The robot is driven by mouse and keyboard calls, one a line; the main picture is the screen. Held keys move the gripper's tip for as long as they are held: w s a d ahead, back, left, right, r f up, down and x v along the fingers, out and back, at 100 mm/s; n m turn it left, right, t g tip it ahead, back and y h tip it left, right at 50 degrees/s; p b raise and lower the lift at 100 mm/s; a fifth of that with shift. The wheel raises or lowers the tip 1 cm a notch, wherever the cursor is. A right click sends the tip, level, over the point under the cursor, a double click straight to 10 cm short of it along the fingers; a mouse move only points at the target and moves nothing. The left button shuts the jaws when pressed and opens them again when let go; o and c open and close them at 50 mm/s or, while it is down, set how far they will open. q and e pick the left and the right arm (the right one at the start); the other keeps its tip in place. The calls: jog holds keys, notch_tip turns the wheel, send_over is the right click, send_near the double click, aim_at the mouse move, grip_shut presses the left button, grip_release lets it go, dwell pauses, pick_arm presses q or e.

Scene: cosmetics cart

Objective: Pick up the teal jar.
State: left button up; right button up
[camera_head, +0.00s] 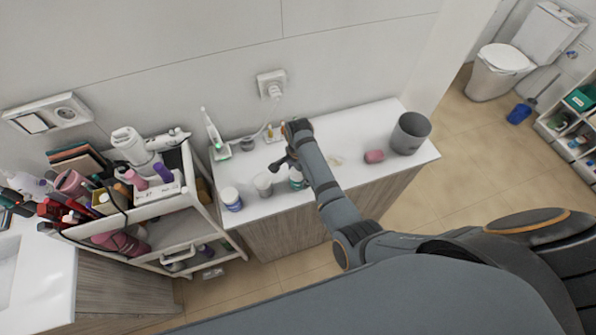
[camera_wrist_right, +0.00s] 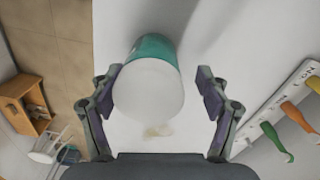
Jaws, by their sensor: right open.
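The teal jar (camera_head: 296,180) stands on the white counter, partly hidden by my right arm in the head view. In the right wrist view, the jar (camera_wrist_right: 157,46) has a teal body and a broad white lid. My right gripper (camera_head: 283,163) is over the counter close to the jar. In the wrist view, the open right gripper (camera_wrist_right: 158,85) has one finger on each side of the lid, with a gap at the right. It holds nothing. My left gripper is out of view.
A grey-white jar (camera_head: 263,186) and a white-and-blue jar (camera_head: 231,198) stand left of the teal jar. An electric toothbrush (camera_head: 215,140) stands behind. A pink soap-like block (camera_head: 374,156) and grey bin (camera_head: 410,133) are at the right. A crowded cart (camera_head: 177,228) is at the left.

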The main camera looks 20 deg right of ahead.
jog(key=shift+s+a+r, duration=0.5)
jog(key=shift+s+r, duration=0.05)
jog(key=shift+s, duration=0.25)
jog(key=c, duration=0.7)
jog(key=shift+w+d+f, duration=0.1)
jog(key=shift+c, duration=1)
jog(key=shift+w+d+f, duration=0.1)
jog(key=shift+w, duration=0.05)
jog(key=shift+c, duration=2.1)
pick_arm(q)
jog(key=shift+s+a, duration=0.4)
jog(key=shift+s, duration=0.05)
